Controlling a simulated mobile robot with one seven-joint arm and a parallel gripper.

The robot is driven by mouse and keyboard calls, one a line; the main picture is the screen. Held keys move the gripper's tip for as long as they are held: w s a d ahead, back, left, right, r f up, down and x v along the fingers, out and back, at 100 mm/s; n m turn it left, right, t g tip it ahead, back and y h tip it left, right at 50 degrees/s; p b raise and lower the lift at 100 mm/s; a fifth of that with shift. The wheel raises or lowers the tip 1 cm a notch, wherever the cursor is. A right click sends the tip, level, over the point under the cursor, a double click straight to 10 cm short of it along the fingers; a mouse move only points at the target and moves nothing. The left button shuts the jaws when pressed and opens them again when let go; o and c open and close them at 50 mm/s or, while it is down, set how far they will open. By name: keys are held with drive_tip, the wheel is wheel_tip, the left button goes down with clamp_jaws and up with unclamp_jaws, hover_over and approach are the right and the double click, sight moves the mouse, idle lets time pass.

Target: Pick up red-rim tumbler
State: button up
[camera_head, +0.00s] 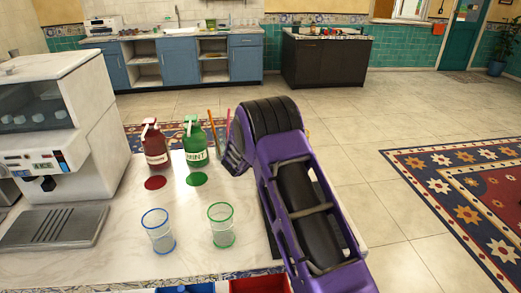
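I see no red-rim tumbler in this view; my arm hides part of the counter on the right. Two clear tumblers stand upright on the white counter (110,265): a blue-rim tumbler (159,232) and, to its right, a green-rim tumbler (221,226). My purple and black arm reaches over the right end of the counter. My gripper's fingers do not show, so I cannot see whether they hold anything.
A red pump bottle (156,148) and a green pump bottle (196,146) stand behind the tumblers, near red (155,183) and green (197,179) round spots. A coffee machine (65,125) fills the left. Blue (190,288) and red (260,285) containers show at the front edge.

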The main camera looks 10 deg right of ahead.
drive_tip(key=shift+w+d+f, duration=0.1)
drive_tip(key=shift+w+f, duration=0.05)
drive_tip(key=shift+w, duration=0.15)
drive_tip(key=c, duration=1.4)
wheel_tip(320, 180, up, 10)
drive_tip(key=shift+p, duration=0.45)
